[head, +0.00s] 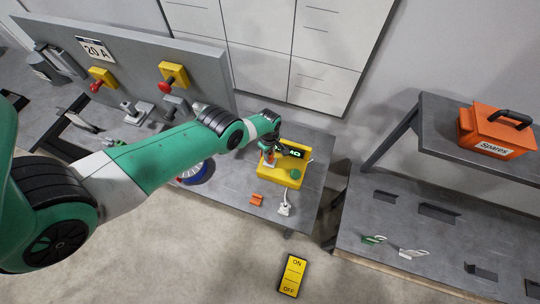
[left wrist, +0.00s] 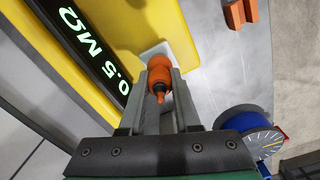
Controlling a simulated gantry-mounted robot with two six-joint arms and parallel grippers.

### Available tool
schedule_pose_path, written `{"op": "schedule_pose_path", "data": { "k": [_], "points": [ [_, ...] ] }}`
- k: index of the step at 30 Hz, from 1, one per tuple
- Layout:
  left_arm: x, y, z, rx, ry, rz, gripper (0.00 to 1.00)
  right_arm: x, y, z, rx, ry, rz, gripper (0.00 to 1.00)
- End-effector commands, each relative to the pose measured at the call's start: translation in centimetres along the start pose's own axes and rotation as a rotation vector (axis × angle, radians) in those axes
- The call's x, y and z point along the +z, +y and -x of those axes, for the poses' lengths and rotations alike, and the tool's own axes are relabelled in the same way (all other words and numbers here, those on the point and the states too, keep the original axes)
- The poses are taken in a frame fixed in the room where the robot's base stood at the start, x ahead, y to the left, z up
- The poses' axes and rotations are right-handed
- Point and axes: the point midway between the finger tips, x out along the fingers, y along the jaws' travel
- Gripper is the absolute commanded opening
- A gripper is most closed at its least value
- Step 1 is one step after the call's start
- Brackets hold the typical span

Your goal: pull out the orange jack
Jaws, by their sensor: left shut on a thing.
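The orange jack (left wrist: 160,76) is between the two fingers of my left gripper (left wrist: 160,88) in the left wrist view, its narrow dark-and-orange end pointing toward the camera. My left gripper (head: 268,158) is shut on it, close against the yellow tester (head: 271,178) on the table. The tester also shows in the left wrist view (left wrist: 112,25), with a lit display (left wrist: 95,42) reading 0.5 MΩ. A pale plate (left wrist: 152,50) lies beyond the fingertips. The jack's far end is hidden, so I cannot tell how deep it sits. My right gripper is out of view.
A small orange block (head: 256,199) and a white plug (head: 285,208) lie in front of the tester. A blue-rimmed gauge (left wrist: 250,130) stands nearby. A green knob (head: 295,174) is on the tester. The bench at right holds an orange Spares box (head: 495,131).

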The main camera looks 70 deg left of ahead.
Motion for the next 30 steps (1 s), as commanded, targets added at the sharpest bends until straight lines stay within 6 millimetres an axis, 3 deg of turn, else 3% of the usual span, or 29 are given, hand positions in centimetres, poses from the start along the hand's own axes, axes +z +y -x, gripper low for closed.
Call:
{"op": "schedule_pose_path", "data": {
  "k": [30],
  "points": [
    [0.0,0.0,1.4,0.0,0.0,0.0,0.0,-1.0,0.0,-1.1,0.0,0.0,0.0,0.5]
  ]
}}
